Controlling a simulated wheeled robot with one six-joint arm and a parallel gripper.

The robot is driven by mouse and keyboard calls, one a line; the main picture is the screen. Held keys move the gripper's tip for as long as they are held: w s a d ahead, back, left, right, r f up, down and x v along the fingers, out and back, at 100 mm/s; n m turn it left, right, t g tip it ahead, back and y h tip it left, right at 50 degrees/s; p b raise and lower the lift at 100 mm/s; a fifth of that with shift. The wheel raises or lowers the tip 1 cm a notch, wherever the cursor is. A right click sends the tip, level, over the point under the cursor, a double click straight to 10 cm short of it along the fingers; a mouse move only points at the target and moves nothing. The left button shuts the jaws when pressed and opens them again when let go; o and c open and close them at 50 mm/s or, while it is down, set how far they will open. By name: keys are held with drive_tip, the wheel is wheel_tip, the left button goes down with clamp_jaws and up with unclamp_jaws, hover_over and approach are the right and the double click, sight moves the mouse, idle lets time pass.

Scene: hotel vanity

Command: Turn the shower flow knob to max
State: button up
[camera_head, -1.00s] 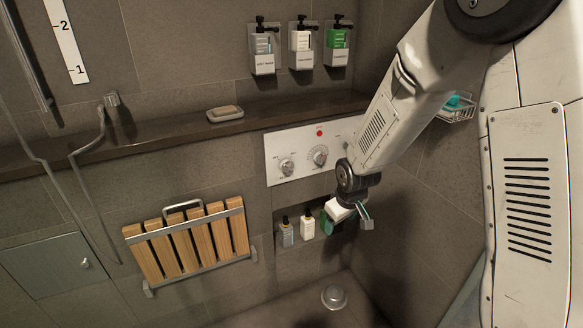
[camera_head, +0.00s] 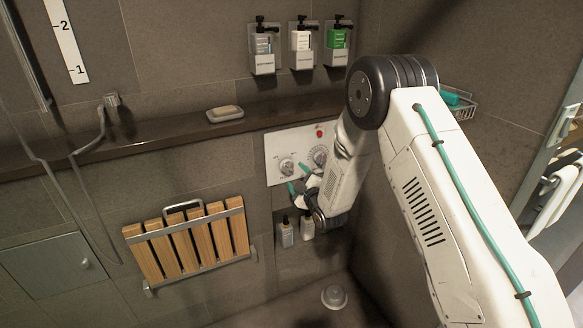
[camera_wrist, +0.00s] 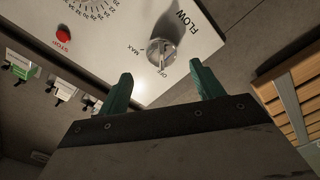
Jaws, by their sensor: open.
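The control panel (camera_head: 273,179) on the wall carries the silver flow knob (camera_head: 286,167) on its left and the temperature dial (camera_head: 319,158). In the wrist view the flow knob (camera_wrist: 161,54) lies between the printed words FLOW and MAX; its ridge runs roughly up and down in the picture. I cannot tell its exact setting. My gripper (camera_head: 298,178) is open and empty, just in front of the knob. Its two green fingers (camera_wrist: 160,76) point at the panel, one on each side of the knob and apart from it.
A red stop button (camera_wrist: 63,34) sits on the panel. A dark ledge (camera_head: 170,131) with a soap dish (camera_head: 225,113) runs above it. A slatted wooden seat (camera_head: 187,243) hangs at left. Bottles (camera_head: 286,233) stand in the niche below my gripper.

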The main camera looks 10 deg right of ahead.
sight(290, 168)
drive_tip(key=x, duration=0.6)
drive_tip(key=shift+w, duration=0.1)
drive_tip(key=c, duration=1)
